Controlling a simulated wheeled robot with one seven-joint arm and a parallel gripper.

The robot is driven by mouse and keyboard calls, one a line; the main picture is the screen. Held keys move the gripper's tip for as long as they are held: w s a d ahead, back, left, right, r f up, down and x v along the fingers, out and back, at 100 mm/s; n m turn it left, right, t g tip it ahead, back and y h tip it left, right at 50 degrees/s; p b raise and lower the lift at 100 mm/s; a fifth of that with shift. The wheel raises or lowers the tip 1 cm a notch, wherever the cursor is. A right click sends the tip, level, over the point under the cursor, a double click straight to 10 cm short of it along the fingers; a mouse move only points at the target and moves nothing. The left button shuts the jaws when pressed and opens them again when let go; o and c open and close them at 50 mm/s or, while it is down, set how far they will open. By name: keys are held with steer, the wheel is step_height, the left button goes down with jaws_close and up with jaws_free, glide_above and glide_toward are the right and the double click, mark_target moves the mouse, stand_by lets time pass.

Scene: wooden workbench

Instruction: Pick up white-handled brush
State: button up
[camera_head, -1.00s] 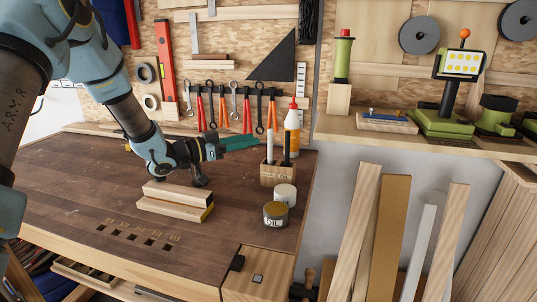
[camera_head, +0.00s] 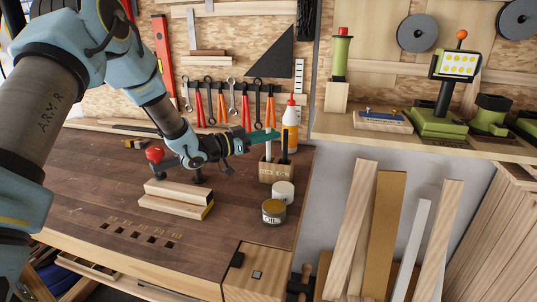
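A wooden holder (camera_head: 277,173) stands near the back right of the workbench, with a slim white handle (camera_head: 268,151) and a dark handle (camera_head: 285,148) upright in it. The white one appears to be the white-handled brush; its lower end is hidden in the holder. My gripper (camera_head: 262,137) is just left of and above the holder, pointing right, with a teal part at its end near the top of the white handle. I cannot tell whether they touch or whether the fingers are open.
A glue bottle (camera_head: 290,122) stands behind the holder. A white jar (camera_head: 283,191) and an oil tin (camera_head: 274,212) are in front. Pliers and wrenches hang behind. The bench's front left is mostly clear.

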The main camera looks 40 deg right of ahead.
jaws_close()
stand_by(1.1)
